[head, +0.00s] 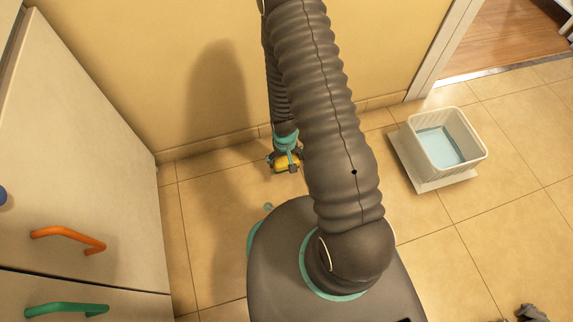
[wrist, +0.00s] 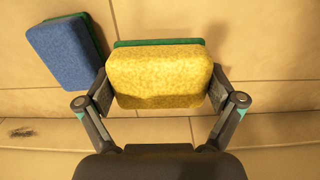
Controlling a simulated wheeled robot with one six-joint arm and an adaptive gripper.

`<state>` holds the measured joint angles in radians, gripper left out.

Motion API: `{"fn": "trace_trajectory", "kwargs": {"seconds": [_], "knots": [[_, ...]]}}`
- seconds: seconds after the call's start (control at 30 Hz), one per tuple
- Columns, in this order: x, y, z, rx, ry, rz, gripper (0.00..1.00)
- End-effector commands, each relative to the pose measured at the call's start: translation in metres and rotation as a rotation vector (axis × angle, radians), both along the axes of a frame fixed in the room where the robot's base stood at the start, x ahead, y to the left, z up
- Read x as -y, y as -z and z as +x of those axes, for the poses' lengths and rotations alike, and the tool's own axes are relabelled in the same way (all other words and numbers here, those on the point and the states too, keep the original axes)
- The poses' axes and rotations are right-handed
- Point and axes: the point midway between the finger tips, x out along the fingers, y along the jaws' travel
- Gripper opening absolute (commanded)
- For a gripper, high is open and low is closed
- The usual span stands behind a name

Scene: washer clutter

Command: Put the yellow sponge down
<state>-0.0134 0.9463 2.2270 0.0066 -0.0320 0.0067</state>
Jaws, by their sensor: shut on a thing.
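The yellow sponge (wrist: 160,78) has a green scouring layer along its far edge. It fills the space between the two fingers of my gripper (wrist: 161,90), which is shut on its left and right sides. In the head view, the yellow sponge (head: 287,163) shows in my gripper (head: 284,160), low down near the tiled floor and the foot of the yellow wall. I cannot tell whether the sponge touches the floor.
A blue sponge (wrist: 66,52) with a green layer lies just left of the held sponge. A white basket (head: 447,141) with a light-blue inside stands at the right. A cabinet (head: 75,150) with orange and green handles stands at the left. The floor at right is mostly clear.

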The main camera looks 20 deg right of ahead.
Motion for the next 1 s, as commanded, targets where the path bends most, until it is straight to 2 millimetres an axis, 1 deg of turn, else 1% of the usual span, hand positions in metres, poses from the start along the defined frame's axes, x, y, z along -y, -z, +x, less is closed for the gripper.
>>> {"fn": "trace_trajectory", "kwargs": {"seconds": [0.17, 0.3, 0.4, 0.77, 0.8, 0.83, 1.0], "knots": [[-0.002, 0.011, 0.001, -0.001, 0.0, 0.0, 0.65], [-0.001, 0.031, 0.0, -0.003, 0.0, 0.0, 0.65], [-0.001, 0.041, 0.001, -0.001, 0.0, 0.0, 0.65], [-0.001, 0.043, 0.001, -0.001, 0.0, 0.0, 0.65], [-0.001, 0.044, 0.001, -0.001, 0.0, 0.0, 0.95], [-0.001, 0.044, 0.001, 0.0, 0.0, 0.0, 1.0], [-0.001, 0.044, 0.001, 0.0, 0.0, 0.0, 1.0]]}}
